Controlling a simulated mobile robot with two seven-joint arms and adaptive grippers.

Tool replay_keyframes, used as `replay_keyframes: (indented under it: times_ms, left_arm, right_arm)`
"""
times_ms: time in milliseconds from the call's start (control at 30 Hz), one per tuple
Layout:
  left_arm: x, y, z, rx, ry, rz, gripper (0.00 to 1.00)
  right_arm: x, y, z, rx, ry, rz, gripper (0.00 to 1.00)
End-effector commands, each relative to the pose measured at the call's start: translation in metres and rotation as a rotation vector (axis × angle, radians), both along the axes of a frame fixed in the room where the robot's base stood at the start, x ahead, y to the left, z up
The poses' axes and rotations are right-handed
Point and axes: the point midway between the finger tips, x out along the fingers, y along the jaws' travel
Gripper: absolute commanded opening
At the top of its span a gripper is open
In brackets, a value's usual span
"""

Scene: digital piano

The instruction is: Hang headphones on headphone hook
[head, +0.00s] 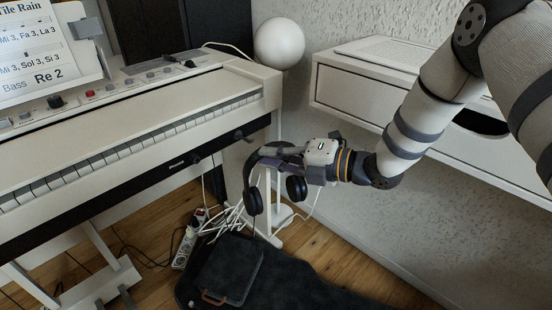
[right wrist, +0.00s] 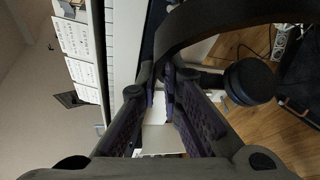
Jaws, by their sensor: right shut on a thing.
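Black headphones (head: 246,172) hang from my right gripper (head: 275,159), in front of the piano's right end. Their headband is up, and the two ear cups hang below. In the right wrist view, the headband (right wrist: 205,27) arches close to the fingertips of my right gripper (right wrist: 166,72), with one ear cup (right wrist: 248,82) at the right. The exact grip point is partly hidden. A small dark peg (head: 242,136), apparently the headphone hook, sticks out below the keyboard at the piano's right end. The headphones are a little below and right of it, seemingly apart. My left gripper is out of view.
The white digital piano (head: 150,110) fills the left. A white wall shelf (head: 350,90) is at the right, below my right arm. A round white lamp (head: 279,43) stands behind. A dark case (head: 290,280), cables and a power strip (head: 185,248) lie on the floor.

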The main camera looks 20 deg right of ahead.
Motion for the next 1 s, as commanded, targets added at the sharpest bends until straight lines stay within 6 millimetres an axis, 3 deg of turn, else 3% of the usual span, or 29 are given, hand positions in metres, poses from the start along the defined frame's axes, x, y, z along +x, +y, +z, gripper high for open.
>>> replay_keyframes:
  times_ms: [1000]
  left_arm:
    - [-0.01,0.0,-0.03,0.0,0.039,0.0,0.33]
  right_arm:
    - [0.087,0.031,-0.008,0.001,-0.001,-0.004,0.0]
